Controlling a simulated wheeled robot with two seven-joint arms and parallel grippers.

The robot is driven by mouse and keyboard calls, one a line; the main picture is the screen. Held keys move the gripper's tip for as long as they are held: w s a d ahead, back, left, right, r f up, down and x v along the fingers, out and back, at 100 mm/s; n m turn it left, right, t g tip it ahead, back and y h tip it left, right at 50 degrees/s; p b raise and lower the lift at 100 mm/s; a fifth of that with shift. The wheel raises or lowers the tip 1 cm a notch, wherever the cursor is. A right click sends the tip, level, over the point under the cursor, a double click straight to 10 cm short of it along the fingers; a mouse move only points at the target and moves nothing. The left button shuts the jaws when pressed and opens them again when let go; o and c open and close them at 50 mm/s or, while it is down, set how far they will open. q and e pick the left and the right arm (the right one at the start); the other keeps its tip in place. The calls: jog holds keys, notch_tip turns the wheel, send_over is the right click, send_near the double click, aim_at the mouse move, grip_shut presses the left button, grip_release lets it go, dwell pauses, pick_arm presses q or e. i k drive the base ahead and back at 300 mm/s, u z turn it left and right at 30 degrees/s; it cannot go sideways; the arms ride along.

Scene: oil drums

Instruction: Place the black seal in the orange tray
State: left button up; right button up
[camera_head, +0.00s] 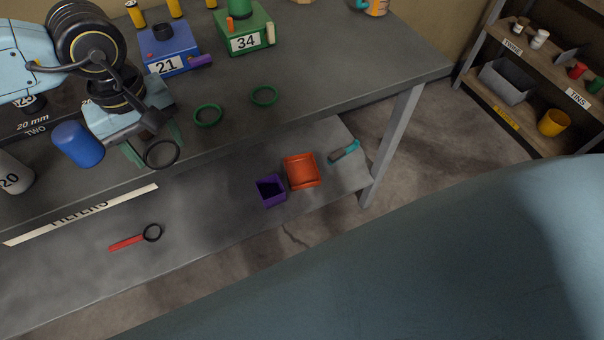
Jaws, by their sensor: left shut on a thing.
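The black seal (162,154) is a thin ring at the front edge of the upper bench top. My left gripper (150,143) is shut on it, and the ring sticks out to the right of the fingers. The orange tray (302,171) is on the lower shelf, below and to the right of the gripper. It looks empty. The seal is well apart from the tray. My right gripper does not show.
A purple bin (270,190) stands left of the tray. A teal-handled tool (345,152) lies right of it, and a red-handled ring tool (137,238) lies farther left. Green rings (208,115), a blue cylinder (78,144) and numbered drums are on the upper bench. A bench leg (391,143) stands at right.

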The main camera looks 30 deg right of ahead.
aim_at(304, 179)
jog(key=k, duration=1)
jog(key=z, duration=1.15)
jog(key=i, duration=0.9)
jog(key=u, duration=0.1)
